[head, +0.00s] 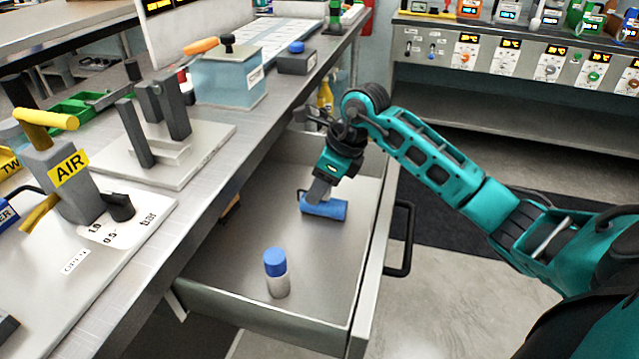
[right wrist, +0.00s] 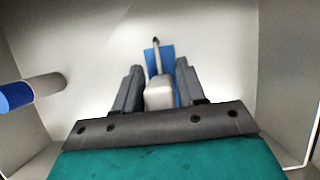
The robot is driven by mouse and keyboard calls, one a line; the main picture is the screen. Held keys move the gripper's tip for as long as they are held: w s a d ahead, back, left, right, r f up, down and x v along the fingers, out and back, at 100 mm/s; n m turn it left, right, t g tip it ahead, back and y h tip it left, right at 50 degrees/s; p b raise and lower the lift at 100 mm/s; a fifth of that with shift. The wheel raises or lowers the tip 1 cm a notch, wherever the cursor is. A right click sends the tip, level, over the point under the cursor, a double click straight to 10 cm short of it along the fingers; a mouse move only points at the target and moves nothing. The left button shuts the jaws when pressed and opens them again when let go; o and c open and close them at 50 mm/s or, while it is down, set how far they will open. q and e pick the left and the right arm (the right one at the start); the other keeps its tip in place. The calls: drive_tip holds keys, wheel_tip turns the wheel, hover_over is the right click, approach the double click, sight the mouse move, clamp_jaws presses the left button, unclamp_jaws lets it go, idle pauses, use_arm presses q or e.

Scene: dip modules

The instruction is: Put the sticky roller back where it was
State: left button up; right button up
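The sticky roller has a blue roll (head: 324,208), a thin wire frame and a pale grey handle. It is low in the open drawer (head: 225,275); I cannot tell whether it touches the drawer floor. My right gripper (head: 319,192) reaches down into the drawer above the roll. In the right wrist view, the handle (right wrist: 160,93) stands between the two fingers of my right gripper (right wrist: 160,88), which appear closed on its sides. The blue roll (right wrist: 167,60) is beyond the fingertips. My left gripper is not in view.
A blue-capped bottle (head: 276,273) stands in the drawer's front part, and shows at left in the right wrist view (right wrist: 30,92). The drawer handle (head: 402,240) is on the right. The bench on the left carries an AIR valve (head: 62,175) and a teal box (head: 229,78).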

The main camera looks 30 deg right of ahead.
sight(342, 203)
drive_tip(key=o, duration=0.3)
drive_tip(key=shift+r, duration=0.35)
drive_tip(key=p+v, duration=0.2)
drive_tip(key=v, duration=0.9)
drive_tip(key=shift+s+r, duration=0.15)
drive_tip(key=shift+r, duration=0.1)
drive_tip(key=shift+d, duration=0.15)
